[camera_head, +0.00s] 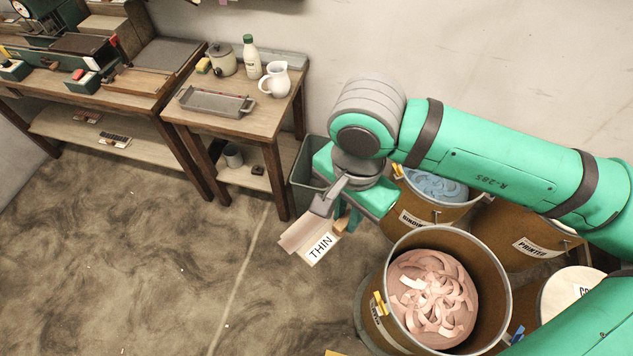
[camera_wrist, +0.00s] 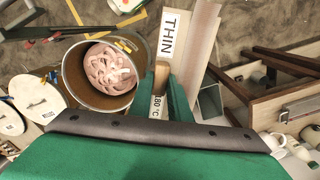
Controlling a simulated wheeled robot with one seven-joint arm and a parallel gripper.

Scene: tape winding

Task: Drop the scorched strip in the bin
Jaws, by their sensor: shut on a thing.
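My gripper (camera_wrist: 161,88), with green fingers, is shut on a narrow brown strip end (camera_wrist: 161,72) in the wrist view. This is probably the scorched strip; the fingers hide part of it. A white label reading "THIN" (camera_wrist: 173,38) and a pale pink strip (camera_wrist: 203,50) show just beyond the fingertips. They also show below my gripper in the head view, as the label (camera_head: 320,248) and the pink strip (camera_head: 297,231). How they join to the brown end is unclear. A dark grey open bin (camera_head: 305,178) stands behind my gripper, partly hidden by my arm.
A large drum of pink strips (camera_head: 372,310) stands right of my gripper, with more drums (camera_head: 415,205) behind it. A wooden side table (camera_head: 180,113) with a tray, bottle and jug stands left of the bin. The floor (camera_head: 150,230) at left is clear.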

